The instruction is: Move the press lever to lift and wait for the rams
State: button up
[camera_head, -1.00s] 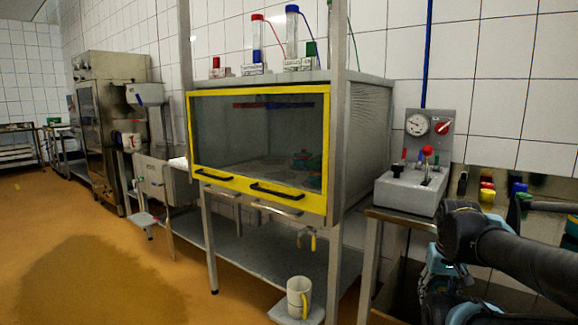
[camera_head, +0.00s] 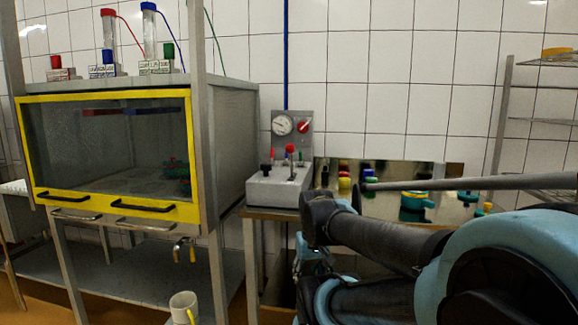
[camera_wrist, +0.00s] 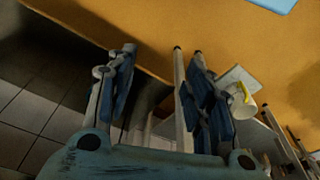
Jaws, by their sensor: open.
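The control box (camera_head: 280,188) stands on a small side table in the head view, left of my arm. It carries a lever with a red knob (camera_head: 290,149) and a short black-knobbed control (camera_head: 266,168). Which one is the press lever, and its setting, I cannot tell. A panel behind holds a round gauge (camera_head: 283,125) and a red knob (camera_head: 304,127); the reading is too small. My gripper (camera_wrist: 160,62) is open and empty in the wrist view, pointing over the floor, away from the box. The glazed, yellow-framed cabinet (camera_head: 112,93) stands at left; no rams are clearly seen.
Coloured small items and teal pots (camera_head: 415,203) sit behind my arm. A wire shelf (camera_head: 540,121) is at right.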

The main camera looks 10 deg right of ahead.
aim_at(290, 147)
jog(key=z, duration=0.7)
jog(key=k, duration=0.35)
jog(key=z, duration=0.45)
